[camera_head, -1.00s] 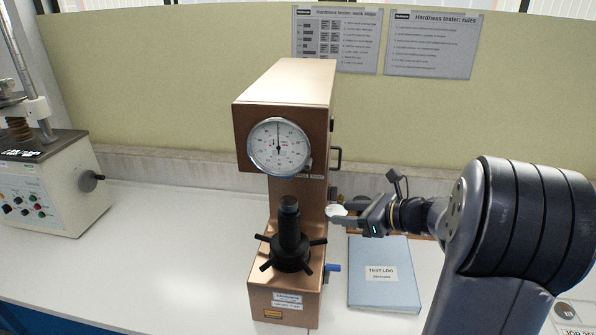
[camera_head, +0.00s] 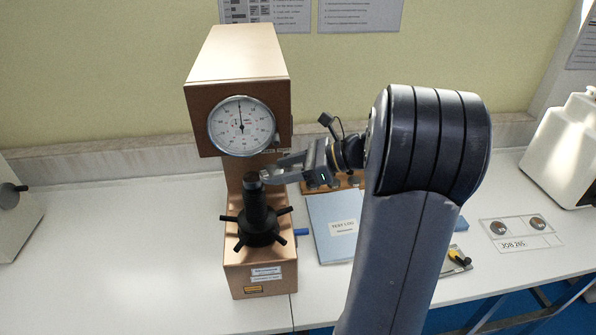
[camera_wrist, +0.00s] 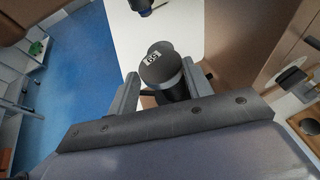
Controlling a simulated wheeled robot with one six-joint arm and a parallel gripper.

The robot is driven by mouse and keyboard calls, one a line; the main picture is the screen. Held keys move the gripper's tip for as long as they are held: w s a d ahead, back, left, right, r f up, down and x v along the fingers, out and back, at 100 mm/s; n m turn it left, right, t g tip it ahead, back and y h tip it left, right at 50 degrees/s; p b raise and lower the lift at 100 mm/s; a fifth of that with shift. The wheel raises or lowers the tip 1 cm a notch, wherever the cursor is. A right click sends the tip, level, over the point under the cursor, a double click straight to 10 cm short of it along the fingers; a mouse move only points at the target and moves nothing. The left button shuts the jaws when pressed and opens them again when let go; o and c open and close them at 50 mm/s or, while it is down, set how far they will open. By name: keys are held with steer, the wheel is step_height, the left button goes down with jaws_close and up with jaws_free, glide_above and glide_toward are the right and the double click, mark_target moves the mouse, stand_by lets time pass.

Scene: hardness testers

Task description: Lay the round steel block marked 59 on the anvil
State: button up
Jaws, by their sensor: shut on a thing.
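The round steel block (camera_wrist: 160,70), with a small white label reading 59 on its face, is between my gripper's fingers in the wrist view. My gripper (camera_head: 267,177) is shut on it, reaching in from the right at about the height of the anvil (camera_head: 251,180). The dark anvil stands on a black screw column in front of the copper-coloured hardness tester (camera_head: 236,90). The fingertips are at the anvil's right side. In the wrist view a dark round top, apparently the anvil (camera_wrist: 160,46), shows just beyond the block. I cannot tell whether they touch.
Black spoked handles (camera_head: 257,232) surround the screw column below. A blue test log (camera_head: 330,245) lies right of the tester, with a wooden holder (camera_head: 350,181) behind it. A JOB card (camera_head: 520,243) with two round blocks lies far right.

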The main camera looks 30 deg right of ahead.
mark_target(261, 171)
steer(key=shift+w+a+f+p, duration=0.15)
steer(key=shift+w+a, duration=0.35)
steer(key=shift+a, duration=0.25)
steer(key=shift+w+a+r+p, duration=0.1)
steer(key=shift+w+a, duration=0.4)
steer(key=shift+a, duration=0.3)
steer(key=shift+w+a+f+p, duration=0.15)
steer(key=shift+w+a, duration=0.35)
steer(key=shift+a, duration=0.25)
steer(key=shift+r, duration=0.1)
steer(key=shift+d, duration=0.15)
steer(key=shift+f, duration=0.2)
steer(key=o, duration=1.3)
steer(key=shift+s, duration=0.1)
steer(key=shift+c, duration=0.6)
steer(key=shift+d+p, duration=0.1)
steer(key=shift+p, duration=0.2)
